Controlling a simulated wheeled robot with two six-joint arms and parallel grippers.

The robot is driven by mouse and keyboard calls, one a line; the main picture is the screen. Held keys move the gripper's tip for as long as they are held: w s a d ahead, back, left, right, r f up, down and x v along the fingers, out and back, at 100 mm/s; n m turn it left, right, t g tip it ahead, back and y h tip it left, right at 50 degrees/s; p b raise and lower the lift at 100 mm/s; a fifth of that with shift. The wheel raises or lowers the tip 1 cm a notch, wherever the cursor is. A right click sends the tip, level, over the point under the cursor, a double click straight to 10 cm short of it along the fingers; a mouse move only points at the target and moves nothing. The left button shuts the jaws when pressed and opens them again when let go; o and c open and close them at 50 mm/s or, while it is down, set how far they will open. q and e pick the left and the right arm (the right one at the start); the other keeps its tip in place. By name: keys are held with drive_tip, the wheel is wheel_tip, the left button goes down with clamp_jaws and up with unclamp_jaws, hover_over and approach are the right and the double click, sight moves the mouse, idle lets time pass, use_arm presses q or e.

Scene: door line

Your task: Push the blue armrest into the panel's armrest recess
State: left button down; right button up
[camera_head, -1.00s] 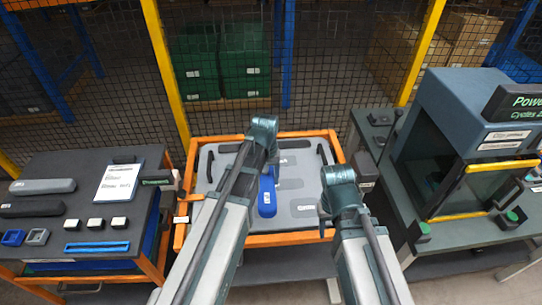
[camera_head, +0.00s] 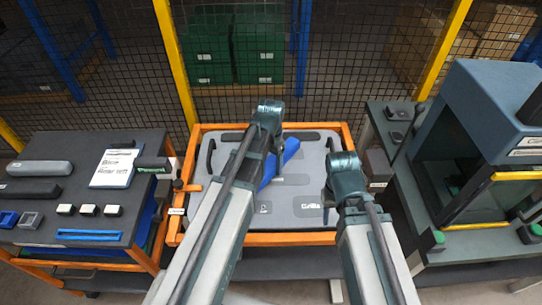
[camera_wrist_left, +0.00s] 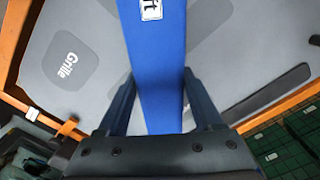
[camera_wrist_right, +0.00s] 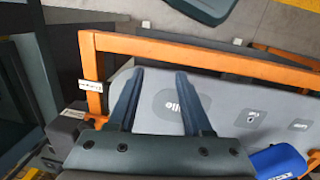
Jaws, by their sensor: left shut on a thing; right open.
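The blue armrest (camera_head: 287,153) lies slanted over the grey panel (camera_head: 225,180) in the head view. My left gripper (camera_wrist_left: 161,95) is shut on the blue armrest (camera_wrist_left: 160,55), its fingers on either side of the bar. The armrest's end also shows at the lower right of the right wrist view (camera_wrist_right: 278,162). Darker grey recess-like areas show on the panel, one labelled Grille (camera_wrist_left: 72,62); I cannot tell which is the armrest recess, and the left arm hides part of the panel. My right gripper (camera_wrist_right: 160,73) is open and empty over the panel's right side.
The panel sits in an orange frame (camera_head: 190,150). A table with grey bars, small blocks and a sheet (camera_head: 117,167) stands at left. A machine with a dark window (camera_head: 460,150) stands at right. A mesh fence (camera_head: 340,60) is behind.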

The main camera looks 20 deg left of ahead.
use_arm(q)
drive_tip(key=m, duration=0.2)
drive_tip(key=r+m+p, duration=0.1)
drive_tip(key=m, duration=0.3)
drive_tip(key=shift+r, duration=0.4)
drive_tip(key=m, duration=0.2)
drive_tip(key=m+p, duration=0.1)
drive_tip(key=m, duration=0.1)
drive_tip(key=shift+r, duration=0.3)
drive_tip(key=shift+f, duration=0.1)
wheel_tip(320, 180, down, 6)
drive_tip(key=b, duration=0.6)
drive_tip(key=shift+f+b, duration=0.8)
drive_tip(key=shift+b, duration=0.1)
idle(0.7)
unclamp_jaws()
drive_tip(key=shift+r, duration=0.1)
